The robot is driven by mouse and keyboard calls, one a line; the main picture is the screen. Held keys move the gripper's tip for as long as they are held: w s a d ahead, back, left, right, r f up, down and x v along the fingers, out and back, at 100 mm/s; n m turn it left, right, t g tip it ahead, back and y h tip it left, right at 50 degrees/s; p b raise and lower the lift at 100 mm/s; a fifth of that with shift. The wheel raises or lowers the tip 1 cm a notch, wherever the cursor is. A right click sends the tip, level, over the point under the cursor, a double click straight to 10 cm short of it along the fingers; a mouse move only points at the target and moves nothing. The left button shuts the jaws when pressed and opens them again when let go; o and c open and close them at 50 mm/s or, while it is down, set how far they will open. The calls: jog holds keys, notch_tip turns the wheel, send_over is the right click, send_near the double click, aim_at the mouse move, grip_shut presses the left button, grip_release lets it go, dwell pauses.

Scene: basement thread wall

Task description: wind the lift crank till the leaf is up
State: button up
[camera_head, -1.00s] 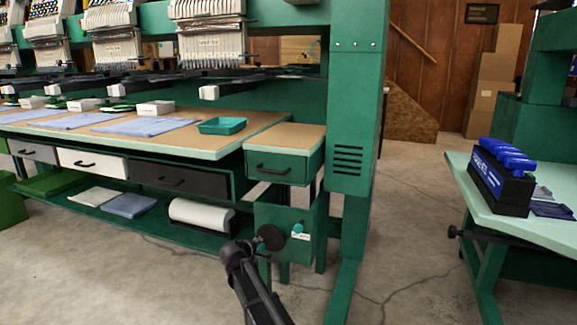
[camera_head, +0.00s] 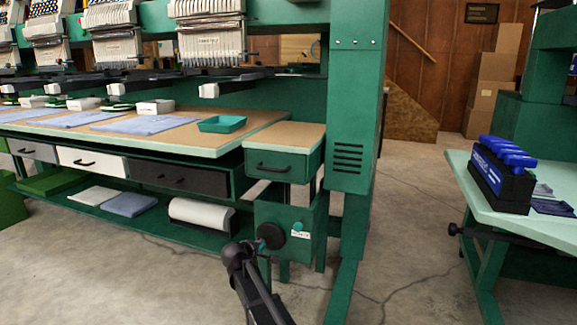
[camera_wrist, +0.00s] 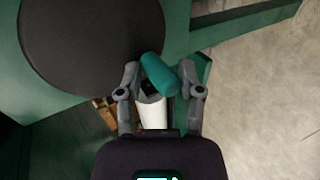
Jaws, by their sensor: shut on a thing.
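The crank shows in the wrist view as a dark round disc (camera_wrist: 90,40) with a teal handle (camera_wrist: 160,73). My gripper (camera_wrist: 163,82) has its two grey fingers on either side of the teal handle and is shut on it. In the head view a dark disc (camera_head: 271,236) shows beside the end of my arm, at the green box under the table's right end. My fingers cannot be made out there. The short leaf (camera_head: 287,137) with a drawer below sits at the right end of the long tabletop (camera_head: 228,140), at about its height; whether it is level is unclear.
A small teal knob (camera_head: 297,226) and a white label sit on the green box. A green machine post (camera_head: 352,130) stands right of the leaf. A bench (camera_head: 480,215) with a blue-handled tool rack (camera_head: 497,175) is at the far right. Concrete floor between is clear.

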grip_shut()
jog(key=r+p, duration=0.1)
jog(key=a+r+p, duration=0.1)
jog(key=r+p, duration=0.1)
jog(key=shift+w+a, duration=0.2)
jog(key=shift+w, duration=0.2)
jog(key=o, duration=0.7)
grip_release()
jog(key=shift+d, duration=0.1)
jog(key=shift+o, duration=0.2)
jog(key=shift+s, duration=0.1)
jog(key=shift+s+f, duration=0.1)
jog(key=s+a, duration=0.2)
jog(key=s, duration=0.5)
jog(key=shift+s+a, duration=0.25)
jog(key=shift+a, duration=0.15)
